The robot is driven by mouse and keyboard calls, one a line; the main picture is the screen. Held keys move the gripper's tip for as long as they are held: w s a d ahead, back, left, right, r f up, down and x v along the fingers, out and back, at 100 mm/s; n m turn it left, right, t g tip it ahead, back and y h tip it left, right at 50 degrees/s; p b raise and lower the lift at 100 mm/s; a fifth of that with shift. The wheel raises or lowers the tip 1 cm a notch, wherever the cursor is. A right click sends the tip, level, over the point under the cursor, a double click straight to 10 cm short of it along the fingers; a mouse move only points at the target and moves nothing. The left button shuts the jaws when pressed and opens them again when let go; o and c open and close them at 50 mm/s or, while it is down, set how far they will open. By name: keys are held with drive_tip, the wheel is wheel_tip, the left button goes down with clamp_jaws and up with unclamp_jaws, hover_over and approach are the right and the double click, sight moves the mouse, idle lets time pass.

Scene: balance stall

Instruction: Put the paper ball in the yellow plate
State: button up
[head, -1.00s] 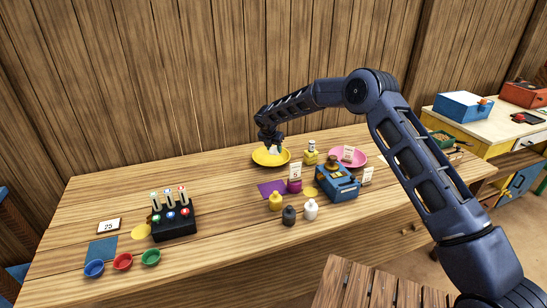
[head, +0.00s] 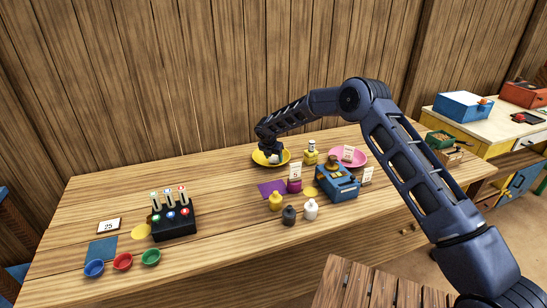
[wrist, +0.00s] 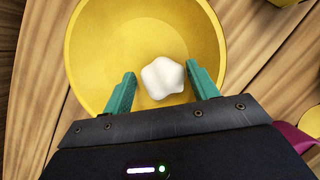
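The white paper ball (wrist: 164,78) is inside the yellow plate (wrist: 92,45), against its bare inner surface in the wrist view. In the head view the yellow plate (head: 257,160) stands at the back middle of the table, with the ball (head: 273,158) showing small in it. My gripper (wrist: 161,70) is over the plate with its two green fingers apart, one on each side of the ball.
A yellow bottle (head: 310,153) stands just right of the plate, with a pink plate (head: 360,159) beyond it. A blue scale-like box (head: 337,183) and several small bottles are in front.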

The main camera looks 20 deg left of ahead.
drive_tip(key=shift+o, duration=0.5)
drive_tip(key=shift+r, duration=0.25)
drive_tip(key=v, duration=1.2)
drive_tip(key=shift+f, duration=0.1)
